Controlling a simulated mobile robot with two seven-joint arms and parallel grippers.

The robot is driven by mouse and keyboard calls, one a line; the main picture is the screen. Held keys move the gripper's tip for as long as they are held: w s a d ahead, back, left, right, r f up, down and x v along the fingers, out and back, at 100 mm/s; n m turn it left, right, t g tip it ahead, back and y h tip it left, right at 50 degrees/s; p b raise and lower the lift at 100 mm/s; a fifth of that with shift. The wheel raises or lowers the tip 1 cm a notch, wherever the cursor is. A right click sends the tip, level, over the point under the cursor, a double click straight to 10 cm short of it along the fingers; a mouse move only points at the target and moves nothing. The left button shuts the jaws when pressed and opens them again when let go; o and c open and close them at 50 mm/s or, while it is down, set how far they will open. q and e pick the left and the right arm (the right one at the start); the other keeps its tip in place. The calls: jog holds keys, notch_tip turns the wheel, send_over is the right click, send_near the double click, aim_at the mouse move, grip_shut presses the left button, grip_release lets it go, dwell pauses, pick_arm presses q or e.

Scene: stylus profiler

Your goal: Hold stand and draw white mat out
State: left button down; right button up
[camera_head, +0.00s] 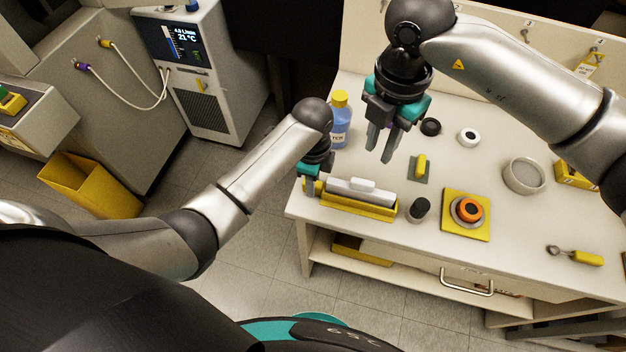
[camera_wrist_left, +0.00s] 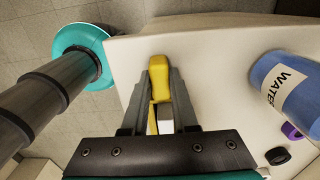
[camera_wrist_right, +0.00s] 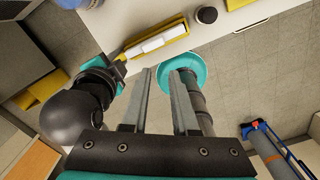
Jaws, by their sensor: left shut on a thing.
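The yellow stand (camera_head: 372,210) lies along the front left edge of the table, with the long white piece (camera_head: 358,190), which I take for the white mat, sitting in it. My left gripper (camera_head: 312,186) is at the stand's left end. In the left wrist view its fingers (camera_wrist_left: 160,84) are shut on the stand's yellow end (camera_wrist_left: 158,72), and part of the white piece (camera_wrist_left: 165,118) shows behind. My right gripper (camera_head: 380,156) is open and empty, above the table behind the stand. The right wrist view shows the stand and white piece (camera_wrist_right: 160,40) beyond its fingers (camera_wrist_right: 165,75).
A blue bottle (camera_head: 340,122) stands behind my left gripper. A dark-topped cylinder (camera_head: 419,209) and a yellow plate (camera_head: 452,227) with an orange-ringed part are right of the stand. A grey pad (camera_head: 414,176) with a yellow piece lies behind it. The table's front edge is close to the stand.

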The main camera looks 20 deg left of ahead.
notch_tip(320, 180, up, 8)
send_over(363, 182)
jog(key=s+d, duration=0.1)
jog(key=shift+s+r, duration=0.1)
jog(key=shift+o, duration=0.4)
jog(key=shift+r, duration=0.3)
jog(key=shift+o, duration=1.5)
jog(key=shift+f+n, duration=0.3)
jog(key=shift+f, duration=0.05)
jog(key=o, duration=0.7)
jog(key=f+n, duration=0.1)
jog(key=f, duration=0.2)
jog(key=f+n, duration=0.2)
jog(key=f, duration=0.1)
jog(key=w+a+f+n, duration=0.1)
jog(key=f+n, duration=0.1)
jog(key=f, duration=0.1)
jog(key=shift+w+f, duration=0.1)
jog(key=shift+f, duration=0.1)
jog(key=shift+o, duration=0.2)
notch_tip(363, 182, down, 12)
jog(key=shift+f, duration=0.1)
grip_shut()
